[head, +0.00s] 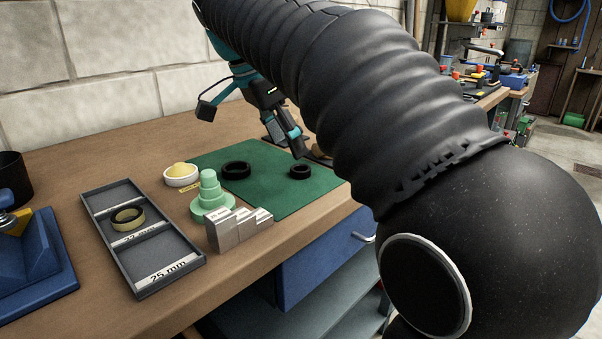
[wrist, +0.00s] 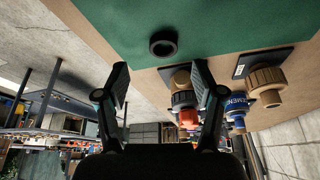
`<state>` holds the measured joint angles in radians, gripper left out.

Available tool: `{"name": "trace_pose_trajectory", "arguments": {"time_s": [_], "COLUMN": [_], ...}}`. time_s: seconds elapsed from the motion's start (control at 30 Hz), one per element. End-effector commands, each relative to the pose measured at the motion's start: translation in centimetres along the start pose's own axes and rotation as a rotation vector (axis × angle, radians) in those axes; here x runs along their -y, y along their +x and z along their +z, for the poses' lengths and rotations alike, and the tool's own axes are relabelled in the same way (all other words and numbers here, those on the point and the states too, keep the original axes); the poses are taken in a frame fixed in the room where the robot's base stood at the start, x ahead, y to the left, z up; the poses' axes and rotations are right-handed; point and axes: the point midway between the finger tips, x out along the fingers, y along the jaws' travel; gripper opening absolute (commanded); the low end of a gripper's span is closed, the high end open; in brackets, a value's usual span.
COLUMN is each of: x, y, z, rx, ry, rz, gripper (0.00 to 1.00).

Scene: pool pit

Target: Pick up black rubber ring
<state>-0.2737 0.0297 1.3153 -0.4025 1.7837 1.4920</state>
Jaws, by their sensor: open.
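Two black rings lie flat on a green mat (head: 262,195) in the head view: a larger one (head: 236,169) toward the middle and a smaller one (head: 300,172) near the mat's right side. My gripper (head: 294,143) is above and behind the smaller ring, apart from it. In the wrist view, my gripper (wrist: 161,80) is open and empty, and one black ring (wrist: 163,42) shows on the mat beyond the gap between the fingertips. It appears to be the smaller ring.
A grey tray (head: 169,264) with a tan ring (head: 128,215), stepped metal blocks (head: 238,232), a pale green stepped cone (head: 210,193) and a white dish (head: 181,175) stand left of and before the mat. Brown and black fittings (wrist: 265,82) stand beside the mat in the wrist view.

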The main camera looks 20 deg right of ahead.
Motion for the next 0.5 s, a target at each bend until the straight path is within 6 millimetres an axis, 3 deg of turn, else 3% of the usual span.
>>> {"name": "trace_pose_trajectory", "arguments": {"time_s": [0.17,0.5], "x": [0.0,0.4], "y": [1.0,5.2], "z": [-0.1,-0.3], "rx": [0.0,0.001], "ry": [0.001,0.003], "rz": [0.001,0.001], "gripper": [0.68,0.68]}}
